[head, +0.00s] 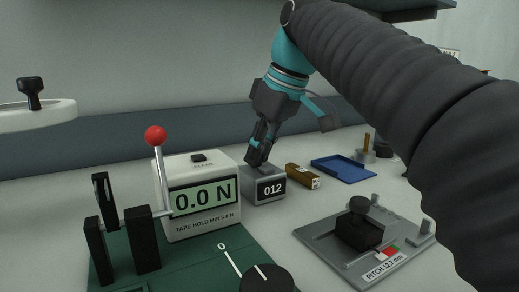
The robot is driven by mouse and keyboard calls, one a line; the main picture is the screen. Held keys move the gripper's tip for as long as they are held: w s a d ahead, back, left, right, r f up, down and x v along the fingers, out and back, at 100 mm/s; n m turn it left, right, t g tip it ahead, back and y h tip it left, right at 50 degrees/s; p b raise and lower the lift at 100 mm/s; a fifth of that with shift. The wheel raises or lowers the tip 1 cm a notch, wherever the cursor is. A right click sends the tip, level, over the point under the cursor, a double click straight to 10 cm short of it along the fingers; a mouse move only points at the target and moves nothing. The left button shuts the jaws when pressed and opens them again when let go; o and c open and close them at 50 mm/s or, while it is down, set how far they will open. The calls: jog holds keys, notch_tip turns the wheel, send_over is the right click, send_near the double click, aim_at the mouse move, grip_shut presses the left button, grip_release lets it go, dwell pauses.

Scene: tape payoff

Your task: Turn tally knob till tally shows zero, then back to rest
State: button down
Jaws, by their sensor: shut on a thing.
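The tally (264,192) is a small grey box on the bench with a dark window that reads 012. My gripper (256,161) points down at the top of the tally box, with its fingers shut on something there. The tally knob itself is hidden by the fingers, so its angle cannot be seen.
Left of the tally stands a white force meter (203,222) reading 0.0 N, beside a red-balled lever (157,138) on a green base (190,272). A brown block (302,177) and blue tray (343,170) lie to the right. A grey pitch fixture (330,243) sits in front.

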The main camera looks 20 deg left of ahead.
jog(key=shift+m, duration=0.3)
jog(key=shift+s+r+m+t+p, duration=0.15)
jog(key=shift+m+t+p, duration=0.35)
jog(key=shift+m+p, duration=0.4)
jog(key=m+t+h+p, duration=0.1)
jog(key=m, duration=0.3)
jog(key=shift+s+a+p, duration=0.1)
jog(key=shift+a+p, duration=0.05)
jog(key=shift+p, duration=0.25)
jog(key=m+h, duration=0.1)
jog(key=m, duration=0.1)
jog(key=m+t+h, duration=0.1)
jog(key=m, duration=0.2)
jog(key=shift+a+p, duration=0.1)
jog(key=shift+p, duration=0.2)
jog(key=shift+m, duration=0.4)
jog(key=c, duration=1.1)
grip_release()
